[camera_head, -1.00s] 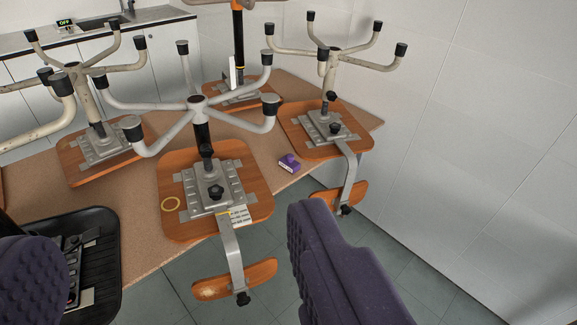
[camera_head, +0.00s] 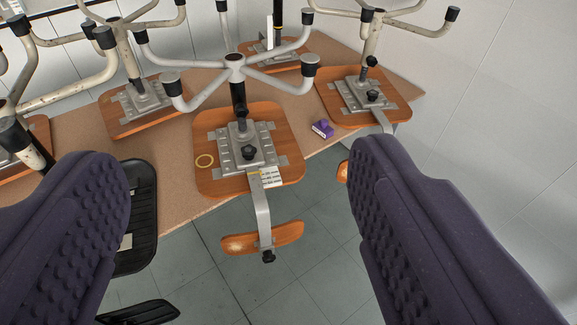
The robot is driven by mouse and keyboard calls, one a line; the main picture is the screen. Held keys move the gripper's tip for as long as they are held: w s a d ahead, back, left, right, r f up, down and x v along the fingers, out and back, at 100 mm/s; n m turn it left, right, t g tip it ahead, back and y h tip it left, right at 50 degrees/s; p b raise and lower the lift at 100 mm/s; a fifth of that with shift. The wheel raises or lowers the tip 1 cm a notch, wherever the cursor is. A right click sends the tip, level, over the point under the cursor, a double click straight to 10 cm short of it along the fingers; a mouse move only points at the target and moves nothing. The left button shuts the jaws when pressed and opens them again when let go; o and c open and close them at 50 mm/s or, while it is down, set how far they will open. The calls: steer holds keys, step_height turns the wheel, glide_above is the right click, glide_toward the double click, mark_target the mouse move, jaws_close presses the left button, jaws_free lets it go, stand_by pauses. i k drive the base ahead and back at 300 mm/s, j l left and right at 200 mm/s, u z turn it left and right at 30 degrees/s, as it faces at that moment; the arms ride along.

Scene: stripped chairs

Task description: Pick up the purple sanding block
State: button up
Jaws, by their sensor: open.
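The purple sanding block (camera_head: 322,129) is a small box with a pale marking on its side. It lies on the tan tabletop near the table's front right edge, between two upturned chairs. My gripper (camera_head: 240,195) is open and empty, with one dark purple, knobbed finger at the left and one at the right of the view. The block lies well beyond the fingers, right of the middle between them. Nothing covers the block.
An upturned chair (camera_head: 215,183) stands left of the block, its backrest hanging over the table edge. Another upturned chair (camera_head: 385,112) stands right of it. More chairs fill the table (camera_head: 180,203). Grey floor is open in front.

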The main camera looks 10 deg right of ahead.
mark_target(321, 127)
steer(key=i+l+u, duration=0.1)
steer(key=i+l, duration=0.5)
steer(key=i+l+u, duration=0.15)
steer(key=i+l, duration=0.55)
steer(key=i+l+u, duration=0.1)
steer(key=i+l, duration=0.65)
steer(key=i+l+u, duration=0.1)
steer(key=i+l, duration=0.55)
steer(key=l, duration=0.2)
